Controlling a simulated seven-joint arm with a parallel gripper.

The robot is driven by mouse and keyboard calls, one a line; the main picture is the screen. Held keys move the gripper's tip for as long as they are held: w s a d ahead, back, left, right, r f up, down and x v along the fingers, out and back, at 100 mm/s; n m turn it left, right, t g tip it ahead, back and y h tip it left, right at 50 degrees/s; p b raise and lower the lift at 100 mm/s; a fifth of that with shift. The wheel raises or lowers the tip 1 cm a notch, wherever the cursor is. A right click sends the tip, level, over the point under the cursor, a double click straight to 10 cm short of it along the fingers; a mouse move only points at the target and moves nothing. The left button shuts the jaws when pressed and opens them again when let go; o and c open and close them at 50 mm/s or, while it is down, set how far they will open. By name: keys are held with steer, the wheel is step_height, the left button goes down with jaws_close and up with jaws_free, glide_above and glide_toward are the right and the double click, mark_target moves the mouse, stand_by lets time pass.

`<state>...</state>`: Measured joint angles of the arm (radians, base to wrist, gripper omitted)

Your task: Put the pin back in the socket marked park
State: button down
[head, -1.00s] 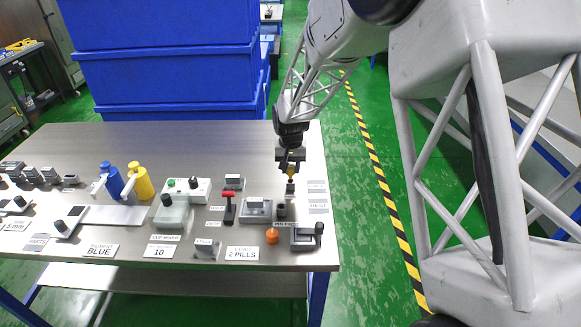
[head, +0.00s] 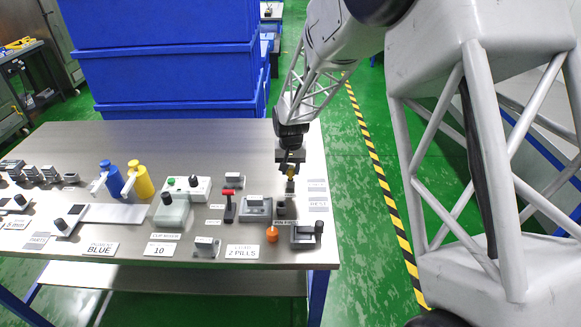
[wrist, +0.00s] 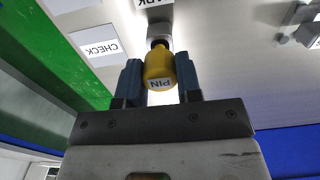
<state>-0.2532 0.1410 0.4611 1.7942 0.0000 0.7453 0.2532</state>
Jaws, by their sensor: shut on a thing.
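The yellow pin (wrist: 159,68), with a PIN label, is held between the blue fingertips of my gripper (wrist: 159,84) in the wrist view. It also shows as a small yellow spot (head: 290,173) in the head view. A small grey block (wrist: 159,31) lies right beyond the pin's far end, beside a partly cut-off label ending in "RK". The pin's far end meets or nearly meets this block; I cannot tell whether it is inside. In the head view my gripper (head: 290,168) is above the right part of the table.
A CHECK label (wrist: 101,46) lies to the left in the wrist view. In the head view an orange knob (head: 272,234), a dark-handled device (head: 306,236) and a red-handled lever (head: 229,206) stand nearby. The table's right edge is close. The table behind is clear.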

mark_target(290, 167)
steer(key=shift+f, duration=1.05)
steer(key=c, duration=0.7)
jaws_free()
steer(key=shift+r, duration=3.85)
